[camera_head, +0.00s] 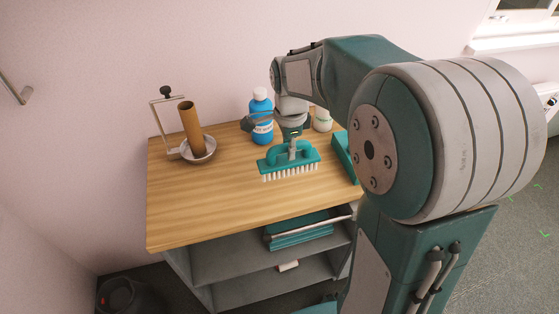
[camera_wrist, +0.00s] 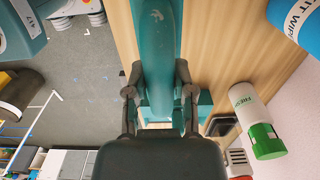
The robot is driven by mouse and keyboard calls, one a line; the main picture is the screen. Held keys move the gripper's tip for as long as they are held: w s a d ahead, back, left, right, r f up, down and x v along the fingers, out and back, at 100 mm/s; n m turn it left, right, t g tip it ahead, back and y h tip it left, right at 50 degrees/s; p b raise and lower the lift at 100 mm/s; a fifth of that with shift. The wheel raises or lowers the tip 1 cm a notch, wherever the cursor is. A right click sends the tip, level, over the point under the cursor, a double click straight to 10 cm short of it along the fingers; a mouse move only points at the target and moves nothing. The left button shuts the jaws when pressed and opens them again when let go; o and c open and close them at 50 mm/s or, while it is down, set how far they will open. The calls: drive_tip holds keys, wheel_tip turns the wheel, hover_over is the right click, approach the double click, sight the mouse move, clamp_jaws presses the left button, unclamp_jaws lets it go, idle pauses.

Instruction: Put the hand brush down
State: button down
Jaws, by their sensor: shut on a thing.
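The hand brush (camera_head: 275,165) is teal with white bristles pointing down. In the head view it is at the middle of the wooden tabletop; I cannot tell whether the bristles touch the wood. My gripper (camera_head: 292,149) is above it, shut on its handle. In the wrist view the teal brush (camera_wrist: 158,55) runs between the two dark fingers of my gripper (camera_wrist: 160,92). The wrist housing hides the lower middle of that view.
A blue bottle with a white cap (camera_head: 261,120) stands behind the brush. A white container (camera_head: 323,121) with a green end in the wrist view (camera_wrist: 265,140) is close by. A paper roll holder (camera_head: 198,150) stands at left. The front left tabletop (camera_head: 200,215) is clear.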

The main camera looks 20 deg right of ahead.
sight(277, 163)
drive_tip(key=a+f, duration=0.1)
drive_tip(key=w+a+f, duration=0.1)
drive_tip(key=shift+w+a+f, duration=0.1)
drive_tip(key=shift+w+f, duration=0.1)
drive_tip(key=shift+f, duration=0.1)
drive_tip(key=shift+w+f, duration=0.2)
drive_tip(key=shift+f, duration=1.6)
drive_tip(key=shift+c, duration=2.3)
unclamp_jaws()
drive_tip(key=shift+a+f, duration=0.1)
drive_tip(key=shift+f, duration=0.05)
